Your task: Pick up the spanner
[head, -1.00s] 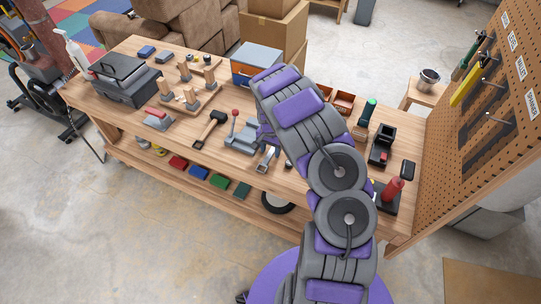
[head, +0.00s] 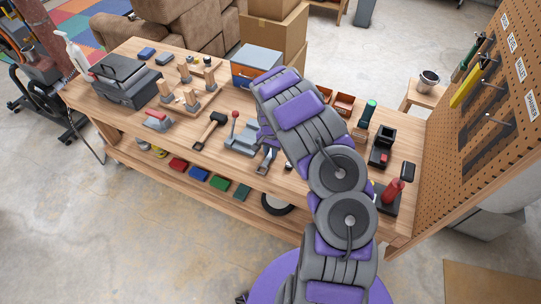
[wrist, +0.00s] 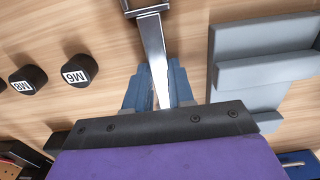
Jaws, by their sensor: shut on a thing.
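The spanner (wrist: 151,38) is a shiny silver metal tool. In the wrist view it runs from the top edge down between the two blue fingers of my gripper (wrist: 158,80). My gripper is shut on its shaft, and the lower end of the spanner is partly hidden between the fingers. In the head view a small metallic part of the spanner (head: 264,160) shows near the workbench's front edge, beside my arm. My arm hides most of the gripper there.
The wooden workbench (head: 130,117) holds a grey vise (head: 241,141), also in the wrist view (wrist: 228,77), close right of my gripper.

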